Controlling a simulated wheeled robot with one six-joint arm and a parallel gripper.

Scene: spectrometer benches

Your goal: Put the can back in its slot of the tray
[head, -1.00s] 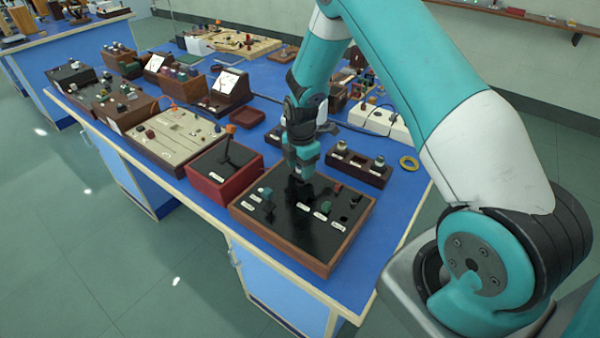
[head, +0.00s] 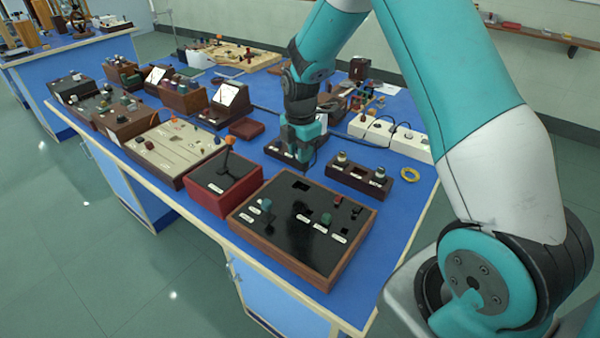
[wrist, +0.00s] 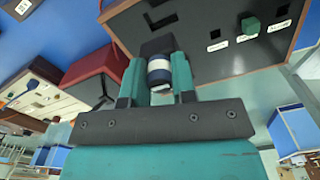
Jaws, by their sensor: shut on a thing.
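My gripper (head: 304,139) is shut on a can (wrist: 158,70) with a pale band and dark blue ends, seen between the two teal fingers in the wrist view. In the head view the fingers hide most of the can, and it is over or just in front of a low dark tray (head: 275,151) at the back of the panel box. To the right stands another wooden tray (head: 346,179) with light-topped cans (head: 341,158) and (head: 380,174) at its ends and a gap between them. I cannot tell how high the can hangs.
A black-topped panel box (head: 288,245) with knobs and a square opening fills the front of the blue bench. A red box with a lever (head: 225,180) stands left of it. A white power strip (head: 395,137) and a yellow ring (head: 410,174) lie at the right.

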